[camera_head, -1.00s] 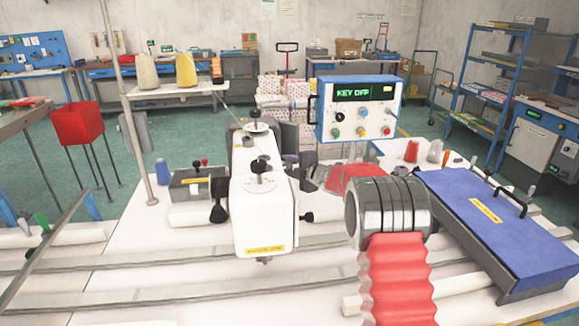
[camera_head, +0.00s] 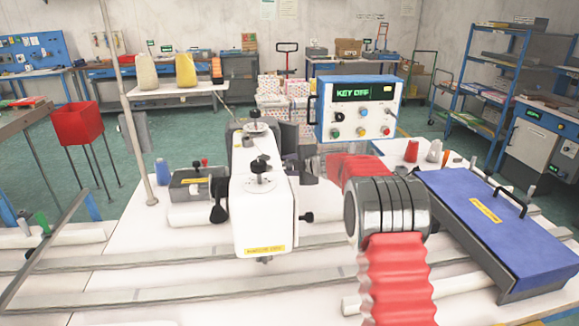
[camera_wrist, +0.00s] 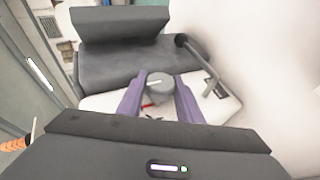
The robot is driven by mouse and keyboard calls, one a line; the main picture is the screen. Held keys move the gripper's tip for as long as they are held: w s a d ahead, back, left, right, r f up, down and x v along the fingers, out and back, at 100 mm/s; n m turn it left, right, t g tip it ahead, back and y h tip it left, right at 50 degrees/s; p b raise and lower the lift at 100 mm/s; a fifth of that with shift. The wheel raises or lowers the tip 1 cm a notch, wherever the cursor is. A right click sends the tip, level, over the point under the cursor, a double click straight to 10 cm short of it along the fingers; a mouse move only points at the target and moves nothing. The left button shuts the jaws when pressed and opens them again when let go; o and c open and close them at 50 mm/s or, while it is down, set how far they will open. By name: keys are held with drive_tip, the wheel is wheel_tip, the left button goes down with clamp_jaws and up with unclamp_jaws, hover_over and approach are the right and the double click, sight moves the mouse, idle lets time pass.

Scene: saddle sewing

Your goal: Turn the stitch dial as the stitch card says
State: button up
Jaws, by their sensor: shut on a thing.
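The white sewing machine (camera_head: 262,205) stands in the middle of the table in the head view. The stitch dial (camera_wrist: 159,86) is a round grey knob with a pale pointer line, seen in the wrist view on a white face with a small red mark beside it. My gripper (camera_wrist: 158,95) has its two purple fingers on either side of the dial, shut on it. In the head view my gripper (camera_head: 308,165) is at the machine's right side, and the dial is hidden there. I cannot make out a readable stitch card.
A control box (camera_head: 357,108) showing "KEY OFF" stands behind my arm. A blue-topped case (camera_head: 490,225) lies at the right. A dark lever with a round end (camera_wrist: 182,40) is close beyond the dial.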

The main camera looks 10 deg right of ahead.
drive_tip(key=shift+s+a+f, duration=0.1)
drive_tip(key=shift+a+f, duration=0.05)
drive_tip(key=shift+f, duration=0.25)
drive_tip(key=o, duration=1)
drive_tip(key=shift+r, duration=0.15)
drive_tip(key=shift+o, duration=0.2)
drive_tip(key=shift+r, duration=0.1)
drive_tip(key=shift+d+r, duration=0.1)
drive_tip(key=shift+d, duration=0.1)
drive_tip(key=v, duration=1.3)
drive_tip(key=shift+s+d, duration=0.15)
drive_tip(key=shift+s, duration=0.1)
